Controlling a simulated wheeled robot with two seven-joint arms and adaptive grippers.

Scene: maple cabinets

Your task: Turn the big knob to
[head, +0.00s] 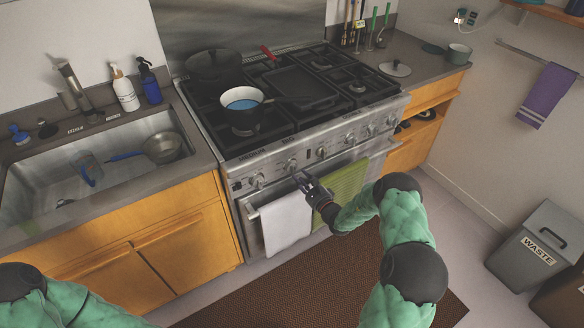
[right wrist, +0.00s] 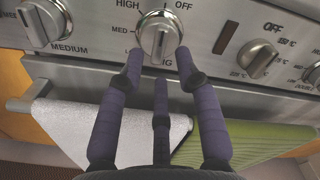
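The big knob (right wrist: 160,36) is a round silver stove knob with a raised grip bar. Its label below is partly hidden and ends in "IG"; HIGH, OFF, MED and a partly covered LO mark surround it. In the head view this knob (head: 291,165) is on the stove's front panel. My right gripper (head: 304,181) is at the panel just below it. In the right wrist view its purple fingers (right wrist: 159,62) are spread, with two tips at the knob's lower left and lower right and a third finger lower between them. Contact cannot be told. My left gripper is out of view.
The MEDIUM knob (right wrist: 42,22) is close on the left and an oven temperature knob (right wrist: 257,60) on the right. A white towel (head: 286,221) and a green towel (head: 345,185) hang below on the oven handle. A pot (head: 243,107) stands on the stove.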

